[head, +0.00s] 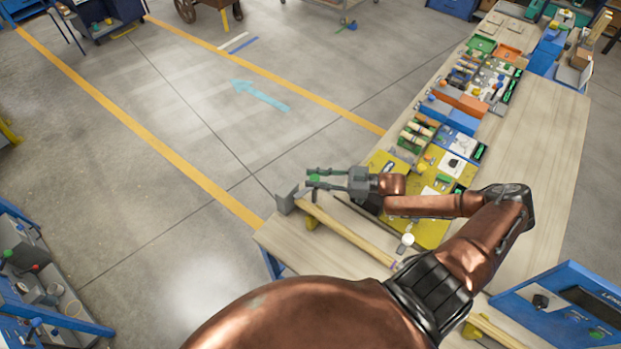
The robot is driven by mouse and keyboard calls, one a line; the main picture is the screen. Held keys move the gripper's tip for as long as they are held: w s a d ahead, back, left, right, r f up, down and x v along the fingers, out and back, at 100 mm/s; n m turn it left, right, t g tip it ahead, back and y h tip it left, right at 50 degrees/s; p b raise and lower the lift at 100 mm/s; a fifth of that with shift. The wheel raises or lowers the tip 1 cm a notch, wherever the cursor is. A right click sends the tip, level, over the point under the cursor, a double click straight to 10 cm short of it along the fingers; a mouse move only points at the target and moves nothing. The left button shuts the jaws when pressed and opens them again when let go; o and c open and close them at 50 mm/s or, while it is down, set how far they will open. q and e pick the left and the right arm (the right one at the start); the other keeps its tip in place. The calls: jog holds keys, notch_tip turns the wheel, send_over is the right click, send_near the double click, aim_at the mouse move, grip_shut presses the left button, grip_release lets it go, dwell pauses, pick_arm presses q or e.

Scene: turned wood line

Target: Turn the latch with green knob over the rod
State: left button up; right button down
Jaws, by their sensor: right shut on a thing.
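My right gripper (316,179) reaches left over the table's near-left corner, its fingers shut on the latch's green knob (314,178). The fingers hide most of the latch, so its angle is unclear. The pale wooden rod (348,234) lies just below the gripper, running from upper left to lower right. A grey block (286,196) stands at the rod's left end. My left gripper is not in view.
The wooden table (545,150) holds a yellow board (432,233) right of the rod, and several trays of parts farther back. A white knob (407,240) stands near the rod's right part. A blue box (560,305) is at lower right. Open floor lies left.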

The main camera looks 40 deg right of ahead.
aim_at(315, 178)
jog(key=c, duration=1.6)
grip_release()
jog(key=shift+d, duration=0.1)
jog(key=shift+r, duration=5)
